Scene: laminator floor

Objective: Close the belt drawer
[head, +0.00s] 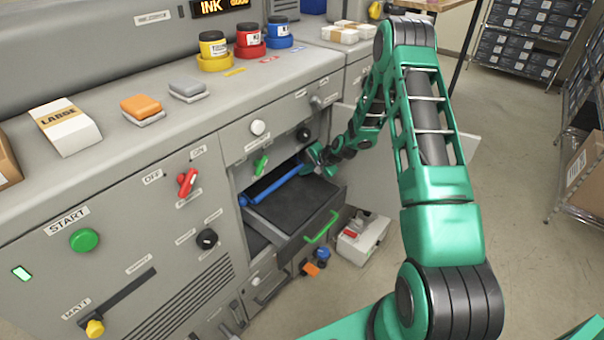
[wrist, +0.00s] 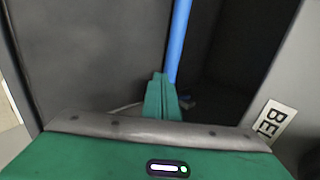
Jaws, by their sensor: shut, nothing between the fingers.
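The belt drawer (head: 290,205), a dark flat tray with a green handle (head: 325,227), stands pulled out of the grey machine's front. My gripper (head: 306,168) is at the drawer's far side, by the bar's near end. In the wrist view its green fingers (wrist: 160,92) are shut and hold nothing. Their tips are beside the bar; I cannot tell whether they touch it. A white label (wrist: 275,121) reading "BEL" is at right.
A white box with a red item (head: 362,238) sits on the floor beside the drawer. Ink jars (head: 249,40) and pads stand on the machine top. A pale open panel (head: 375,165) is behind my forearm. Floor to the right is clear up to the shelves (head: 528,45).

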